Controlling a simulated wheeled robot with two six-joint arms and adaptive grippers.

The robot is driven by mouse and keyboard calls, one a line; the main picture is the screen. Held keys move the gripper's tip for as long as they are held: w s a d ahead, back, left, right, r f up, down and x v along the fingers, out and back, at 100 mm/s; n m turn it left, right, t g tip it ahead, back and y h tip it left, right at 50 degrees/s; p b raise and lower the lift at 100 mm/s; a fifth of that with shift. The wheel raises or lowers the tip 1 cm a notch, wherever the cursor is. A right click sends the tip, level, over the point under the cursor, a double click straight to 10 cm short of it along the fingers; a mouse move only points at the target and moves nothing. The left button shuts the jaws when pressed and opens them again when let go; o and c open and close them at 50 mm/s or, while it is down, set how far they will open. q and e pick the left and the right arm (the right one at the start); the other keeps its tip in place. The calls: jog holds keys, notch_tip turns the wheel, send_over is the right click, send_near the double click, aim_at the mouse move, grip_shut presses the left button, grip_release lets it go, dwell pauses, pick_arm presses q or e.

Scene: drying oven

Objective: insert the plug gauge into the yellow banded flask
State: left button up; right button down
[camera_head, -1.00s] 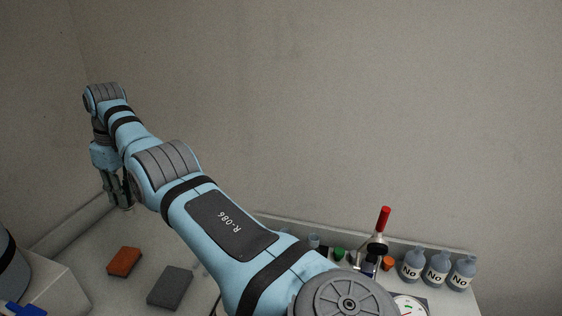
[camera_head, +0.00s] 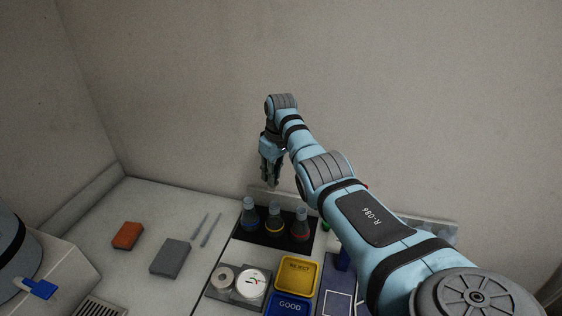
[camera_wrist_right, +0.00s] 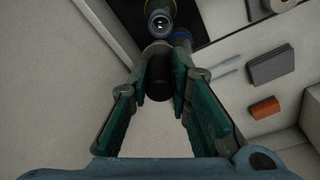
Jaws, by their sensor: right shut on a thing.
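The yellow banded flask (camera_head: 274,217) stands upright in the dark rack, between a blue banded flask (camera_head: 249,215) and a red banded one (camera_head: 300,226). My right gripper (camera_head: 270,178) is above the rack in the head view, at the side of the blue and yellow flasks. In the right wrist view it is shut on the plug gauge (camera_wrist_right: 158,76), a dark cylinder between the green pads. An open flask mouth (camera_wrist_right: 160,19) shows just beyond the gauge, which looks apart from it, though the height is hard to judge. My left gripper is not in view.
A yellow tray (camera_head: 298,260) and a blue GOOD tray (camera_head: 291,303) lie in front of the rack. A dial instrument (camera_head: 252,282) is beside them. Two thin rods (camera_head: 206,229), a grey block (camera_head: 171,257) and an orange block (camera_head: 128,235) lie left. A wall stands behind.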

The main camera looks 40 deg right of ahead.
aim_at(274, 191)
jog(key=shift+s+d+f, duration=0.1)
jog(key=shift+s+d, duration=0.1)
jog(key=shift+s, duration=0.05)
jog(key=shift+s+a, duration=0.1)
jog(key=shift+s, duration=0.15)
jog(key=shift+a+b, duration=0.1)
jog(key=shift+b, duration=0.2)
jog(key=shift+w+a+f, duration=0.15)
jog(key=shift+f, duration=0.1)
jog(key=shift+d+f+b, duration=0.2)
jog(key=shift+f+b, duration=1.05)
jog(key=shift+f, duration=1.05)
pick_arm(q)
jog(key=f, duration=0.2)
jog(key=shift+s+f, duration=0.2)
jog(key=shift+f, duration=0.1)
pick_arm(e)
jog(key=shift+a, duration=0.1)
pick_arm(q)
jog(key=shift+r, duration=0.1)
pick_arm(e)
jog(key=shift+r, duration=0.1)
pick_arm(q)
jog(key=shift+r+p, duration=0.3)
jog(key=shift+p, duration=0.15)
